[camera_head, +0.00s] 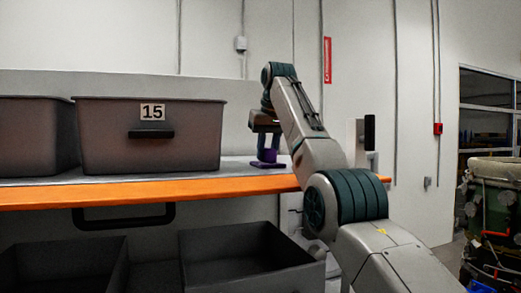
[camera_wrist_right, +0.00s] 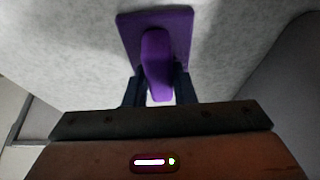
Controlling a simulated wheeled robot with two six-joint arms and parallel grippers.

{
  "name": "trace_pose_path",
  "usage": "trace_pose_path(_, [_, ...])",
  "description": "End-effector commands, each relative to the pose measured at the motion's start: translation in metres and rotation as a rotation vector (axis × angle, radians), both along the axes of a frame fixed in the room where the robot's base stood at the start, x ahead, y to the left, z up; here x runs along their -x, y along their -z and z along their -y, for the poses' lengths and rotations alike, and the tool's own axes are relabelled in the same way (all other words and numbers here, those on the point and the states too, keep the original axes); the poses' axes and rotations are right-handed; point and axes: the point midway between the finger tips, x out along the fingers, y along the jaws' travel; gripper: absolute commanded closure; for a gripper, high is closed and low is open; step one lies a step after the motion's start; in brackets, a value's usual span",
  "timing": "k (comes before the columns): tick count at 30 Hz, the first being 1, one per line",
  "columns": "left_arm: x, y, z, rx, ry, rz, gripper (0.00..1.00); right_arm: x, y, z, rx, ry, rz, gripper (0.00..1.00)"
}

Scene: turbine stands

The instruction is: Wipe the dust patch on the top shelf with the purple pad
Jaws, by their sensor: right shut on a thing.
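The purple pad (camera_head: 267,162) is on the top shelf (camera_head: 236,162), to the right of the bin marked 15. In the right wrist view the pad (camera_wrist_right: 182,30) shows as a flat purple plate with a raised handle. My right gripper (camera_head: 268,148) is shut on the handle; it also shows in the right wrist view (camera_wrist_right: 158,92). The pad's plate appears to lie flat at the shelf surface, though contact cannot be told for certain. I cannot make out a dust patch; the shelf surface looks pale and mottled. My left gripper is not in view.
The grey bin marked 15 (camera_head: 150,152) stands left of the pad, with another grey bin (camera_head: 35,140) further left. The shelf has an orange front edge (camera_head: 130,193). Open dark bins (camera_head: 250,259) sit below. A wall is behind the shelf.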

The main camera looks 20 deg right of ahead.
Motion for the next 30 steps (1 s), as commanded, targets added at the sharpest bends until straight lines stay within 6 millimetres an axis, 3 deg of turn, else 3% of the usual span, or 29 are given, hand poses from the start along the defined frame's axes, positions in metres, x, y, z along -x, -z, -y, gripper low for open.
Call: trace_pose_path(30, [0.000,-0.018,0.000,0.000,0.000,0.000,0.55,-0.003,-0.002,0.066,0.000,0.001,-0.001,1.00])
